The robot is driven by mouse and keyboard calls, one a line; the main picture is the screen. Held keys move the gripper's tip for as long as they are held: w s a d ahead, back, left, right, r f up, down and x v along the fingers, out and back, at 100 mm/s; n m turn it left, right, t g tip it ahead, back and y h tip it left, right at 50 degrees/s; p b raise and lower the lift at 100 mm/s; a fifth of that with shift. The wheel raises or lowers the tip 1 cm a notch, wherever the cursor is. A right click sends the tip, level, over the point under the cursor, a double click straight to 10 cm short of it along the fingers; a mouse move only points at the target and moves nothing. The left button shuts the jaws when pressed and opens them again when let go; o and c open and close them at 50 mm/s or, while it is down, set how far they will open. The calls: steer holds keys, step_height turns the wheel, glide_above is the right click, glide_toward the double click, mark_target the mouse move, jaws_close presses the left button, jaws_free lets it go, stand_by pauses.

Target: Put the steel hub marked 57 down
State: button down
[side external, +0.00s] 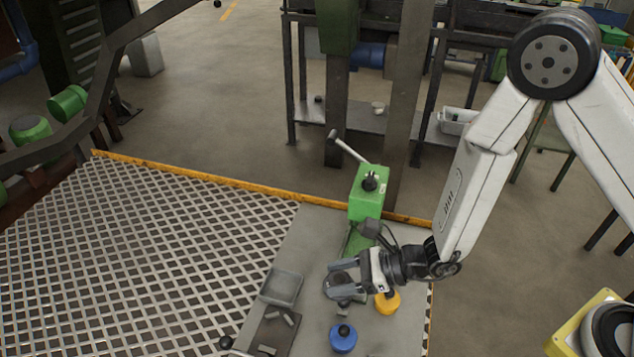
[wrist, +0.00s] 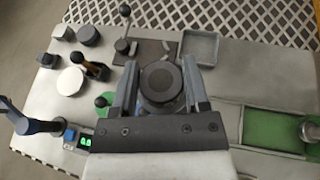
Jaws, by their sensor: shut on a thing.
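My gripper (side external: 346,286) is shut on a dark round steel hub (wrist: 161,84). In the wrist view the hub sits between the two grey fingers (wrist: 162,78), its round top facing the camera. No number can be read on it. In the side external view the hub (side external: 339,280) shows dark between the fingers over the grey worktop (side external: 314,245). Whether its underside touches the worktop cannot be told.
A shallow grey tray (side external: 283,288) lies left of the gripper; the wrist view shows it too (wrist: 201,47). A green lever device (side external: 366,195) stands behind. A blue item (side external: 343,338) and an orange item (side external: 387,303) are close by. A white disc (wrist: 70,81) lies left in the wrist view.

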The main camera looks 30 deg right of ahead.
mark_target(264, 283)
steer(key=shift+w+a, duration=0.1)
steer(key=w+a+f, duration=0.2)
steer(key=w+f, duration=0.1)
steer(key=w+a+f, duration=0.2)
steer(key=w, duration=0.2)
steer(key=w+a+f, duration=0.2)
steer(key=w+f, duration=0.1)
steer(key=w, duration=0.1)
steer(key=shift+f, duration=0.3)
steer(key=shift+w+a+f, duration=0.2)
steer(key=shift+w+f, duration=0.15)
steer(key=shift+w+a+f, duration=0.15)
steer(key=shift+w+f, duration=0.1)
steer(key=shift+f, duration=1.55)
steer(key=shift+f, duration=0.1)
